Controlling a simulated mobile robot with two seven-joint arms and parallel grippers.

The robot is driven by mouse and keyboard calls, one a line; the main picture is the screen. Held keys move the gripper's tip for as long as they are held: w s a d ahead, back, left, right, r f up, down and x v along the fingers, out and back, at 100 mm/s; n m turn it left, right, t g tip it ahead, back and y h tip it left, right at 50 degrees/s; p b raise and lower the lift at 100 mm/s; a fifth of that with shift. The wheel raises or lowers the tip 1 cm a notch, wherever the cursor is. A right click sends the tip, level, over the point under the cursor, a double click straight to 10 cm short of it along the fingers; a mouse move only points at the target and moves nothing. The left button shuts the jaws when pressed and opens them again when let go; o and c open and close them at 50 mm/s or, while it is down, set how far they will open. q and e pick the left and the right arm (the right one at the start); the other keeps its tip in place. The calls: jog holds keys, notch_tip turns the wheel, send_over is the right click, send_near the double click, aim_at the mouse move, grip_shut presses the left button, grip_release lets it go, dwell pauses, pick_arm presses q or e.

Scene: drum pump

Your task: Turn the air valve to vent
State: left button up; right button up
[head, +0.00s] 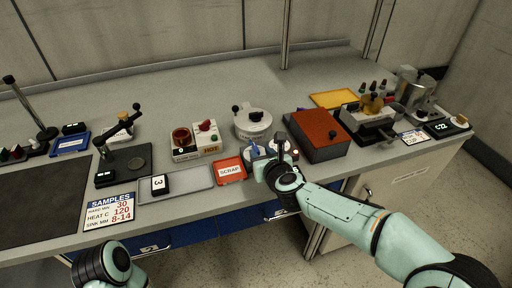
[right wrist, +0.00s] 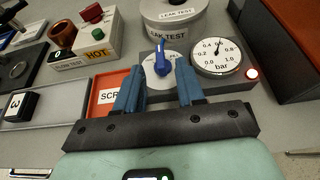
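The air valve is a blue lever knob (right wrist: 160,58) on a round white dial, on a grey panel in front of the leak test pot; its narrow end points up in the right wrist view. In the head view the blue knob (head: 255,149) shows just past my right gripper (head: 264,163). In the right wrist view my right gripper (right wrist: 158,80) is open, its two blue fingers to either side of the knob's near end. I cannot tell whether they touch it. The dial's lettering is mostly hidden. My left gripper is out of view.
The leak test pot (head: 252,123) stands behind. A red scrap tray (head: 230,171) lies left, and a red-topped box (head: 318,133) stands right.

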aim_at(256, 147)
jog(key=x, duration=0.5)
jog(key=shift+w+a+f+p, duration=0.1)
jog(key=shift+w+p, duration=0.2)
jog(key=shift+p, duration=0.05)
grip_shut()
